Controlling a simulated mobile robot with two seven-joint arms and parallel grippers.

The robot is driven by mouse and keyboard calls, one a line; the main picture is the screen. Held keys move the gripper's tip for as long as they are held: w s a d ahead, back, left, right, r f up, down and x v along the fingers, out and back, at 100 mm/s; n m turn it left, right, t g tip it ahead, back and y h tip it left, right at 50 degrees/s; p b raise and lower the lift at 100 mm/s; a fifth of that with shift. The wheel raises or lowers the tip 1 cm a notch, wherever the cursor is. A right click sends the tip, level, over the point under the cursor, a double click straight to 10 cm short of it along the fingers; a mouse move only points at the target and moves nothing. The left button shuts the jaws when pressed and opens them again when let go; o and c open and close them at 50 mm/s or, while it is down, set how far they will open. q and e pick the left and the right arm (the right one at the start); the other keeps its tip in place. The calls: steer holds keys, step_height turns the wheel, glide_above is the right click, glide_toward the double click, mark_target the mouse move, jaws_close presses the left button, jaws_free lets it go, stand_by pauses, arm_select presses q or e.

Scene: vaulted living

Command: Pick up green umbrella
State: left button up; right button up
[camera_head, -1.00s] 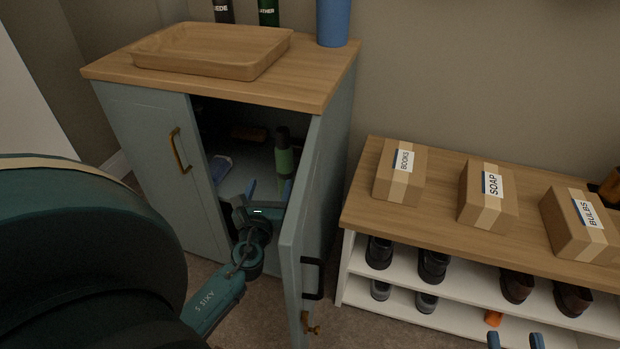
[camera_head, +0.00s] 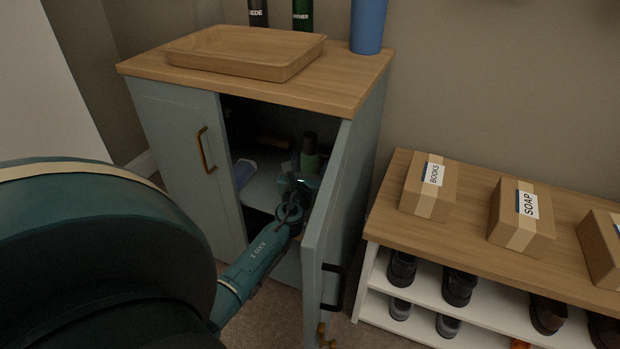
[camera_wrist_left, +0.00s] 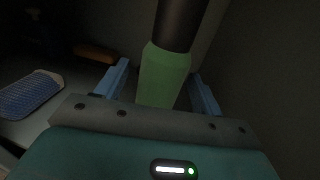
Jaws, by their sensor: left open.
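The green umbrella (camera_head: 309,162) stands upright inside the cabinet, behind the half-open right door, with a dark top part. In the left wrist view the umbrella (camera_wrist_left: 165,76) rises between the two blue fingers of my left gripper (camera_wrist_left: 160,88). The fingers are open, one on each side, with gaps visible to both. In the head view my left gripper (camera_head: 301,182) reaches into the cabinet opening and hides the umbrella's lower part. My right gripper is out of view.
The open cabinet door (camera_head: 337,225) stands close to the right of my left arm. A blue patterned object (camera_wrist_left: 30,95) lies left on the shelf, with an orange-brown item (camera_wrist_left: 95,54) farther back. A wooden tray (camera_head: 246,52) sits on top. A shoe bench with boxes stands right.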

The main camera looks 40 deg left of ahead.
arm_select(q)
steer(key=shift+w+a, duration=0.15)
steer(key=shift+w, duration=0.15)
steer(key=shift+c, duration=0.5)
steer(key=c, duration=1.1)
steer(key=shift+r, duration=0.1)
steer(key=shift+c, duration=0.2)
